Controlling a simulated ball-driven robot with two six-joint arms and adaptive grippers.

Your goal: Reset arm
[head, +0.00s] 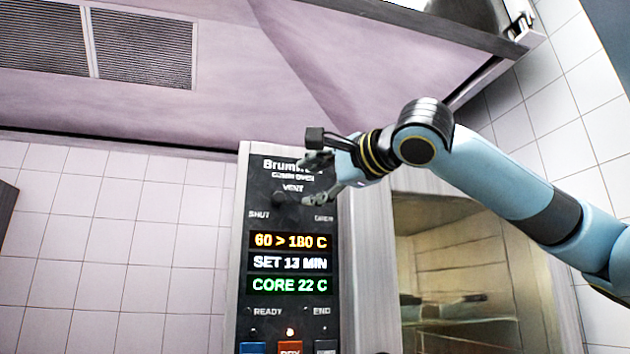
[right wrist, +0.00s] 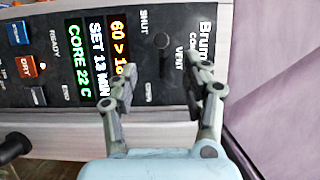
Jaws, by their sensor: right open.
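My right gripper (head: 308,180) reaches in from the right in the head view, in front of the oven's control panel (head: 262,322). Its two fingers are spread and hold nothing. In the right wrist view the open fingers (right wrist: 158,80) point at the panel. A dark vent knob (right wrist: 163,56), with SHUT and OPEN marked at its sides, shows beyond and between the fingertips. I cannot tell whether they touch it. My left gripper is not in view.
The display (head: 290,263) reads 60 > 180 C, SET 13 MIN, CORE 22 C. Below are a lit lamp (head: 290,332) and blue (head: 253,348), red and grey buttons. A glass oven window (head: 455,260) is right, a hood (head: 215,110) above, and a tiled wall left.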

